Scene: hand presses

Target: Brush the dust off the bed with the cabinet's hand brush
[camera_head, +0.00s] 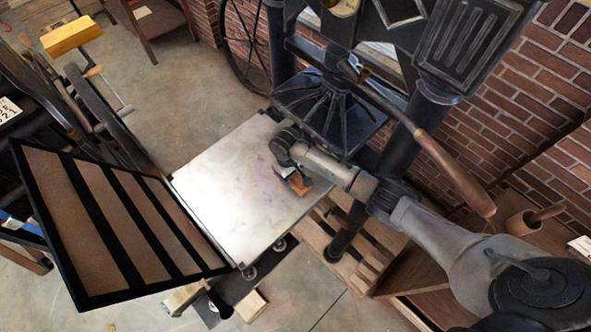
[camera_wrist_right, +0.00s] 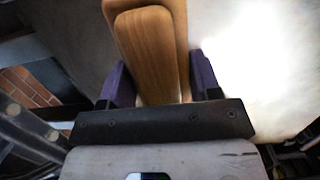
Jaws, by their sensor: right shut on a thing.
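The bed (camera_head: 215,195) is a pale metal plate in the middle of the head view, with faint darker smudges near its centre. My right gripper (camera_head: 291,174) is over the right part of the bed. It is shut on the wooden hand brush (camera_head: 299,186). In the right wrist view the brush (camera_wrist_right: 150,50) sits between the two purple fingers, its brown wood pointing away from the wrist, over the bright bed (camera_wrist_right: 245,60). The bristles are hidden, and I cannot tell whether they touch the bed. My left gripper is not in view.
A hinged frame with dark bars (camera_head: 130,225) leans open at the bed's left. The black press (camera_head: 335,110) stands just behind the bed, its long wooden-handled lever (camera_head: 450,170) reaching right. A brown cabinet top (camera_head: 520,205) is at the right, by the brick wall.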

